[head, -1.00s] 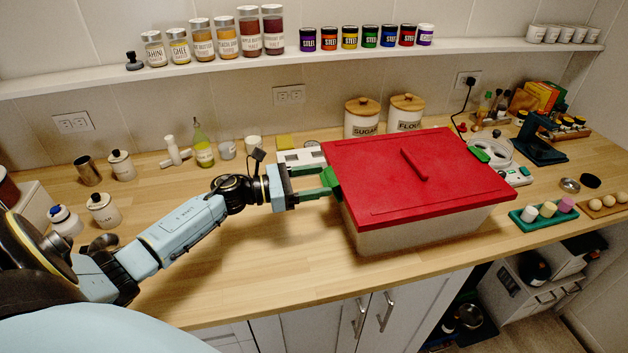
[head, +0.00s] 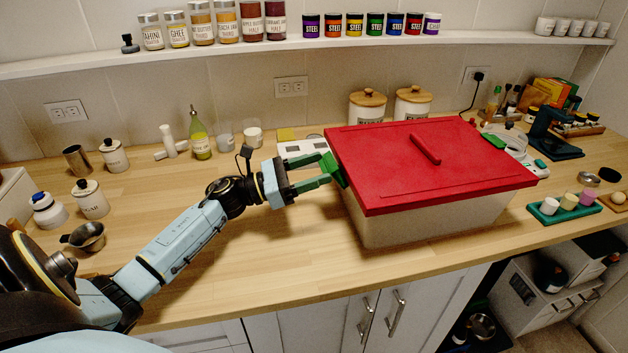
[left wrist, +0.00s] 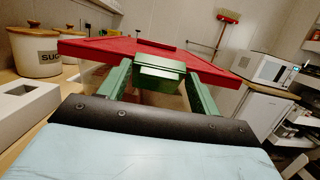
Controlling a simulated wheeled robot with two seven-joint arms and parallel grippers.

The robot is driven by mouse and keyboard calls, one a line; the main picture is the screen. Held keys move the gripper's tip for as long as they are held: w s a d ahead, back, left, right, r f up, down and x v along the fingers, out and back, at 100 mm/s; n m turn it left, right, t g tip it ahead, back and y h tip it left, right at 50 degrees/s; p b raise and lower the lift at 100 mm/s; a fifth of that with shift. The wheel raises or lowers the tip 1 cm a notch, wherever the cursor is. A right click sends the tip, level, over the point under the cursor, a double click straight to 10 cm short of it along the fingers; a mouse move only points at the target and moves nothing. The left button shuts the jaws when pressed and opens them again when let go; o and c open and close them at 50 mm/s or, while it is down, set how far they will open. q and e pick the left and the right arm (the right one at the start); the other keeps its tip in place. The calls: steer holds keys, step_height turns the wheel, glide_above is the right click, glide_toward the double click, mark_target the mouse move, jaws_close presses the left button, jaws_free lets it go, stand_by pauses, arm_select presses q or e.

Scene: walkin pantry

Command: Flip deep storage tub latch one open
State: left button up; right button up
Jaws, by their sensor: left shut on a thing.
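The deep storage tub (head: 430,225) stands on the counter, pale and translucent, under a red lid (head: 400,165) with a raised red handle. A green latch (head: 335,170) sits at the lid's left edge; in the left wrist view the latch (left wrist: 160,68) shows as a green block. My left gripper (head: 328,171) has green fingers and is shut on this latch, one finger to each side of it in the left wrist view (left wrist: 158,82). I cannot tell how far the latch is turned. Another green latch (head: 495,140) is at the lid's right side. My right gripper is not in view.
Two white canisters with wooden lids (head: 412,103) stand behind the tub. A white block-like item (head: 300,150) lies behind my gripper. A green tray with cups (head: 563,208) is to the right. The counter (head: 260,260) before the tub is clear.

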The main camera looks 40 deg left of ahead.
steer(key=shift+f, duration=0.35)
arm_select(q)
steer(key=o, duration=0.6)
steer(key=b+v, duration=0.2)
steer(key=v, duration=1.1)
steer(key=shift+s+a+f, duration=0.15)
steer(key=shift+a+f, duration=0.05)
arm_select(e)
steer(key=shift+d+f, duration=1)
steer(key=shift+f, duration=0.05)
